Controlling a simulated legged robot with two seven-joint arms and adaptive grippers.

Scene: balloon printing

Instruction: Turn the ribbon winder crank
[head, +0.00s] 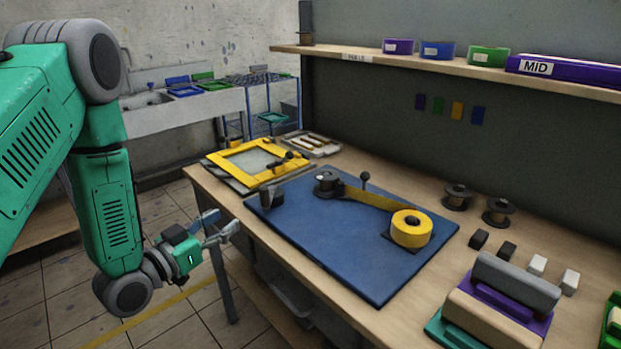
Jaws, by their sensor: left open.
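The ribbon winder sits on a blue board (345,268) on the table. A yellow ribbon (370,198) runs from a dark spool (327,183) at the board's back to a yellow roll (411,228) near its right side. A small dark post with a round knob (364,181) stands behind the ribbon; I cannot tell if this is the crank. A short dark cylinder (270,196) stands at the board's left corner. My left gripper (224,228) is open and empty, off the table's left edge, apart from the winder. My right gripper is not in view.
A yellow frame (232,169) lies at the table's far left end. Two empty dark spools (457,196) and small blocks (508,249) stand right of the board. Stacked grey and beige blocks (517,279) fill the front right. A shelf (440,67) runs above.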

